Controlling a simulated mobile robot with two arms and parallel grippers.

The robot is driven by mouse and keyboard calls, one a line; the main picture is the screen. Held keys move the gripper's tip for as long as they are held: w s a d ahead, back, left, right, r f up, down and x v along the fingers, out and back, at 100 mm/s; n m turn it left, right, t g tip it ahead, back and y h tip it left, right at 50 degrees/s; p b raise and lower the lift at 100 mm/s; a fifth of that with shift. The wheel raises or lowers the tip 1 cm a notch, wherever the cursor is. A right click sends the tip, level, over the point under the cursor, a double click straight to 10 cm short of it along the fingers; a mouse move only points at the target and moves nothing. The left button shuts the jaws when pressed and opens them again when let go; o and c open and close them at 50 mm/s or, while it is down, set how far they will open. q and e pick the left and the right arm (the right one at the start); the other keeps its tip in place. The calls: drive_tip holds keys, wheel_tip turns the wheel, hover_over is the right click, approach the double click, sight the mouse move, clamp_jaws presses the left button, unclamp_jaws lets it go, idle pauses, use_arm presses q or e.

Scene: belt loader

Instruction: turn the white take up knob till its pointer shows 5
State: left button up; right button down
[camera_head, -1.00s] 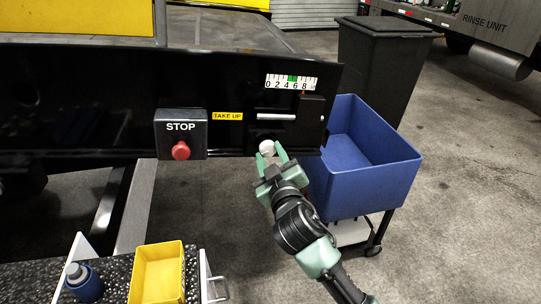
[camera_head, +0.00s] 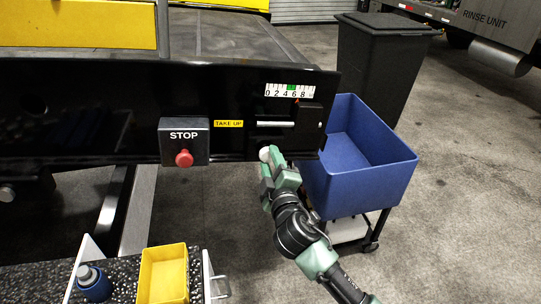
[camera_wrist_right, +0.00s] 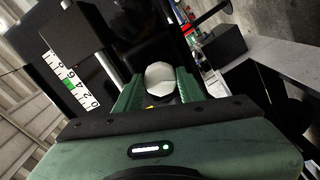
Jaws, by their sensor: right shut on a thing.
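The white take up knob (camera_head: 265,154) sits low on the black side panel, under a slot with a light rod. In the right wrist view the knob (camera_wrist_right: 160,79) is between the two green fingers. My right gripper (camera_head: 276,163) is shut on it, reaching up from below right. The number scale (camera_head: 290,91) is above, with a green mark near its middle. A tiny red pointer (camera_head: 297,101) shows under the scale, around 6 to 8; it is too small to read exactly. The scale also shows in the right wrist view (camera_wrist_right: 68,79). My left gripper is not in view.
A STOP box (camera_head: 184,141) with a red button is left of the yellow TAKE UP label (camera_head: 228,124). A blue bin on a cart (camera_head: 375,185) is close right of my right gripper. A yellow tray (camera_head: 163,275) and a blue bottle (camera_head: 95,287) are lower left.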

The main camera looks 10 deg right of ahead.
drive_tip(key=n+p, duration=0.3)
drive_tip(key=n, duration=0.3)
drive_tip(key=shift+r+n+p, duration=0.15)
drive_tip(key=shift+n+p, duration=1.3)
drive_tip(key=shift+n, duration=1.15)
drive_tip(key=c, duration=0.9)
unclamp_jaws()
drive_tip(key=shift+s+b, duration=0.75)
drive_tip(key=shift+s, duration=3.15)
drive_tip(key=shift+f, duration=0.2)
